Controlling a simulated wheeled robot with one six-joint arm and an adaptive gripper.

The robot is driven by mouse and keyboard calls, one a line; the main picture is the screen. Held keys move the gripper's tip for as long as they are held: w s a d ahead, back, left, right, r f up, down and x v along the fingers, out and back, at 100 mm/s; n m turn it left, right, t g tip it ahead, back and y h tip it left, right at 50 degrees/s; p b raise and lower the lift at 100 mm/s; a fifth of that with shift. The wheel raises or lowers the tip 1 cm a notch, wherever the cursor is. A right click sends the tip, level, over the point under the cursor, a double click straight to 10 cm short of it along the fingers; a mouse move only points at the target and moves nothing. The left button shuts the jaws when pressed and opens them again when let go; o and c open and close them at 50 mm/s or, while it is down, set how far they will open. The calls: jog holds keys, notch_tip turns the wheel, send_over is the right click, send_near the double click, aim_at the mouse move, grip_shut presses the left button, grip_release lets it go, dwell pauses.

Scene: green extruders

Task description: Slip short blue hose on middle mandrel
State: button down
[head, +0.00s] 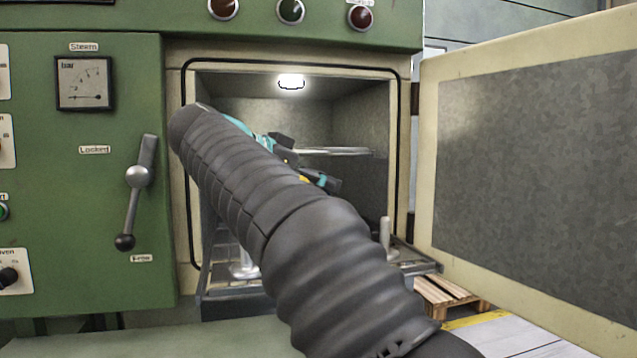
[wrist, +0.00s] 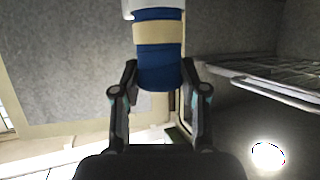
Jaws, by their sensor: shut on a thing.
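The short blue hose (wrist: 157,56) has a cream band and stands out between the fingers of my gripper (wrist: 158,80) in the wrist view. My gripper is shut on it. A pale piece (wrist: 152,5) shows at the hose's far end, at the top edge; I cannot tell whether the hose is around it or only touching it. In the head view, my gripper (head: 318,180) is partly visible inside the oven, behind my dark arm. One metal mandrel (head: 386,236) stands at the right and the base of another (head: 243,266) shows at the left. My arm hides the middle one and the hose.
A wire rack (wrist: 270,80) lies close beside my gripper in the wrist view. A lever (head: 138,190) sticks out at the left.

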jog(key=shift+f, duration=0.1)
jog(key=shift+f+b, duration=1.1)
jog(key=shift+f, duration=0.25)
jog(key=shift+f+b, duration=0.9)
jog(key=shift+b, duration=0.1)
jog(key=c, duration=0.5)
grip_release()
jog(key=shift+c, duration=0.2)
jog(key=v, duration=1.2)
